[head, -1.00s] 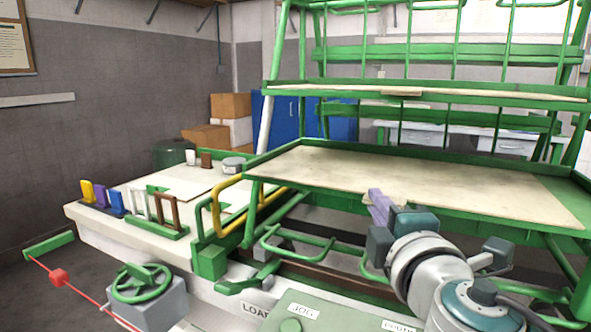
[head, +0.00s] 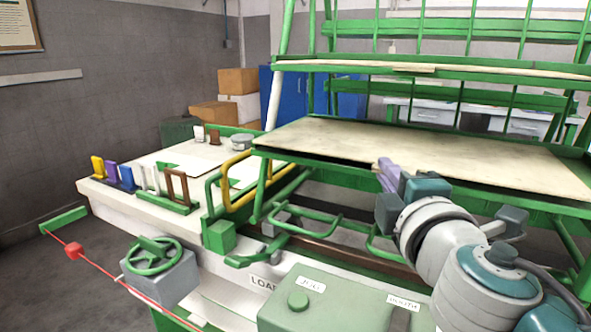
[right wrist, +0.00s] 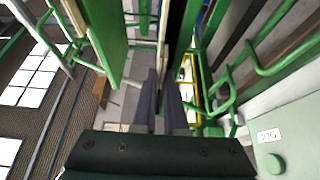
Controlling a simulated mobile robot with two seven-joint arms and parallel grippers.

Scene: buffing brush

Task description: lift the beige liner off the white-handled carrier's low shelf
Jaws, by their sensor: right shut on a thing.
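The carrier is a green rack with a white upright handle (head: 275,98) at its left side. The beige liner (head: 410,145) is a wide, thin sheet at its low shelf (head: 480,202). A dark gap shows between the liner's front edge and the green shelf rim, so that edge stands above it. My right gripper (head: 386,172) is at the liner's front edge, with its purple fingers shut on it. In the right wrist view the fingers (right wrist: 161,85) close on a thin edge. The liner's far side looks close to the shelf. My left gripper is out of view.
An upper shelf (head: 440,70) with its own beige sheet is above. At left a white bench (head: 120,200) holds colored frames and a yellow-and-green rail (head: 232,190). A green control box (head: 330,295) and handwheel (head: 152,255) are in front.

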